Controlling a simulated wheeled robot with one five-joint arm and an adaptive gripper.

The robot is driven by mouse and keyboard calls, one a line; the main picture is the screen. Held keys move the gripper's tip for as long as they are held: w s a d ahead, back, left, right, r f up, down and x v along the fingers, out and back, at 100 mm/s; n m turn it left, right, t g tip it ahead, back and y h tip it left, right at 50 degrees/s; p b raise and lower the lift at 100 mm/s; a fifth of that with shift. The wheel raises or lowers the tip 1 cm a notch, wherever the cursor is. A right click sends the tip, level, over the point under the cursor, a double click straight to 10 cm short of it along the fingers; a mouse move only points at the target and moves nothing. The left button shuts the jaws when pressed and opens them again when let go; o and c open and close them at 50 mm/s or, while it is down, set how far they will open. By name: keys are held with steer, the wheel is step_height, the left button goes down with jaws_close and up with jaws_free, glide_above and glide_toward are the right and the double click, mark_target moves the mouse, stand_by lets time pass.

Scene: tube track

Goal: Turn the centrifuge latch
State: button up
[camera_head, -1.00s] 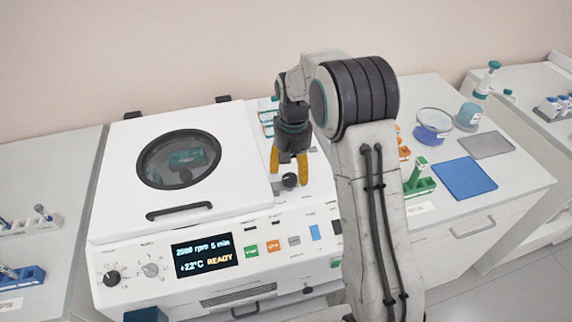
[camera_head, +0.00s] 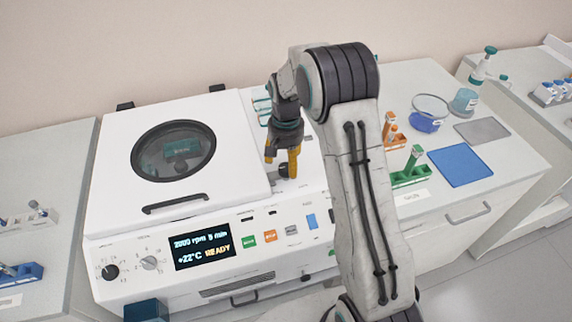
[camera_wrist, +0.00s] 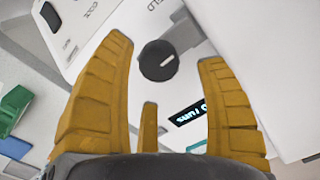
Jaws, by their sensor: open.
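The white centrifuge (camera_head: 104,233) stands with its lid (camera_head: 112,193) closed. In the wrist view the knob lies between and slightly beyond the yellow fingertips, with gaps on both sides. My gripper (camera_head: 281,167) is open and points down over the knob. In the head view the fingers partly hide the knob. I cannot tell whether the fingertips reach down to its height.
The centrifuge display (camera_head: 203,247) reads READY. Buttons and dials line its front panel. Side benches hold other racks.

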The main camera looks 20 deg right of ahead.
steer(key=shift+f, duration=1.3)
steer(key=shift+o, duration=0.3)
steer(key=c, duration=1.2)
